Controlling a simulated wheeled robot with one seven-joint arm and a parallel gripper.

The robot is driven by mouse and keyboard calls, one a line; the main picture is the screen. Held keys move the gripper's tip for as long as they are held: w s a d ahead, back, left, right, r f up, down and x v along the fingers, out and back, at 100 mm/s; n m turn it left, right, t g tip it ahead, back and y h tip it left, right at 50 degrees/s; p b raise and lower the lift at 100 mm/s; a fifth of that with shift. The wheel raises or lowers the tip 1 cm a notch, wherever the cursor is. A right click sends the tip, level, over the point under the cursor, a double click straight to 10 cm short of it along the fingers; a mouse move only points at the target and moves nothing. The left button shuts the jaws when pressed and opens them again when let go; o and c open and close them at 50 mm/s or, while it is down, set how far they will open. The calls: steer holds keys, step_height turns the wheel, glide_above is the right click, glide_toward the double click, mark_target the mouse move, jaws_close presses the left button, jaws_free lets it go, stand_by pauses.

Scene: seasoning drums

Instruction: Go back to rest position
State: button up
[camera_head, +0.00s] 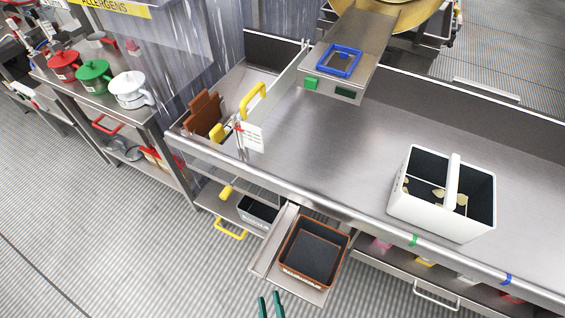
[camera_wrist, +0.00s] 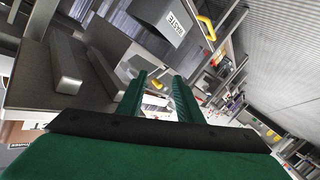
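My gripper (camera_head: 271,305) shows at the bottom edge of the head view as two green fingertips, a little apart, with nothing between them. In the wrist view its two green fingers (camera_wrist: 158,98) also stand apart and empty. The gripper is in front of the pulled-out drawer with the brown-rimmed dark bin (camera_head: 339,250) and does not appear to touch it. The rest of my arm is out of the head view.
A white divided caddy (camera_head: 478,216) with pale pieces inside stands on the steel counter (camera_head: 325,140). Red (camera_head: 63,66), green (camera_head: 94,72) and white (camera_head: 129,90) lidded pots stand on a side table. The left floor is clear.

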steer(key=s+d+r+m+h, duration=0.1)
steer(key=r+m, duration=0.3)
steer(key=r, duration=0.5)
steer(key=s+d+r+m+h, duration=0.2)
steer(key=s+d+r+m, duration=0.1)
steer(key=r, duration=0.6)
steer(key=shift+s+r+m, duration=0.2)
steer(key=shift+s+m, duration=0.3)
steer(key=shift+s, duration=0.1)
